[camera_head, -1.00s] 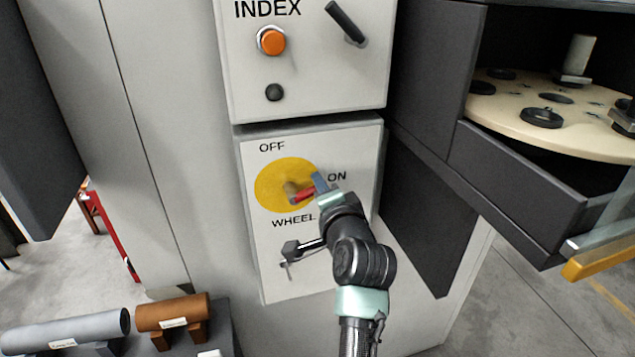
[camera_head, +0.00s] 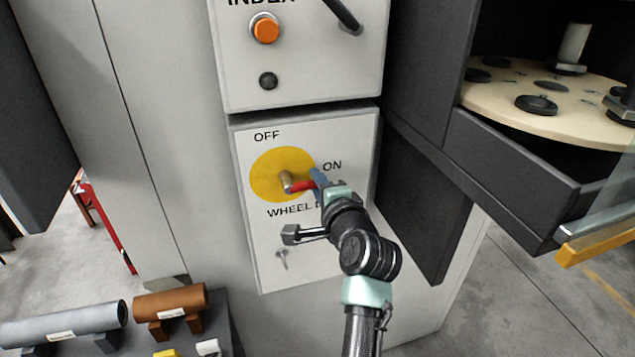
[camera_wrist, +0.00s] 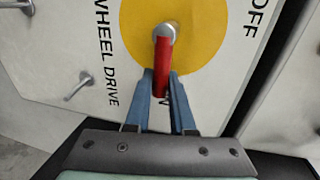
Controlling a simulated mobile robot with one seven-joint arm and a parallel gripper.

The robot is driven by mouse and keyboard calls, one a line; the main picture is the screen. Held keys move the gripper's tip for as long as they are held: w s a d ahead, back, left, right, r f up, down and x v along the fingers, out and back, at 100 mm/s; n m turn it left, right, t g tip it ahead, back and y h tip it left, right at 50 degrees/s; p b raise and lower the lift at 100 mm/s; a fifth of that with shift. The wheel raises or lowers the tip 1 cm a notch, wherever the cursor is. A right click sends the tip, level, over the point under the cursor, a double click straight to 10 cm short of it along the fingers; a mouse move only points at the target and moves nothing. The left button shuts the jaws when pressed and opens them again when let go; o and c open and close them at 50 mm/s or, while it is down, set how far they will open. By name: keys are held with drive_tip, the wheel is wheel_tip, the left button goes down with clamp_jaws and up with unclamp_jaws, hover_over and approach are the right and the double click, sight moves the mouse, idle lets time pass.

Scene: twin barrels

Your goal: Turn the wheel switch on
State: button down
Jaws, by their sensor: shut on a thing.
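The wheel switch has a red handle (camera_head: 300,186) on a round yellow plate (camera_head: 270,168), between the printed words OFF and ON and above the words WHEEL DRIVE. The handle sticks out to the right of its hub, its end just below the ON label. My gripper (camera_head: 316,184) is at the outer end of the handle. In the wrist view, the blue fingers of my gripper (camera_wrist: 163,92) are on either side of the red handle (camera_wrist: 162,66), shut on it. The handle's outer tip is partly hidden between the fingers.
Above is the INDEX panel with an orange button (camera_head: 265,29), a black button (camera_head: 268,81) and a dark lever (camera_head: 342,14). A dark drawer (camera_head: 510,185) with a round tray juts out at the right.

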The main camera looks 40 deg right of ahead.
drive_tip(key=c, duration=0.8)
unclamp_jaws()
drive_tip(key=shift+w, duration=0.1)
drive_tip(key=shift+o, duration=0.2)
drive_tip(key=p+v, duration=0.5)
drive_tip(key=v, duration=0.8)
drive_tip(key=shift+p, duration=0.3)
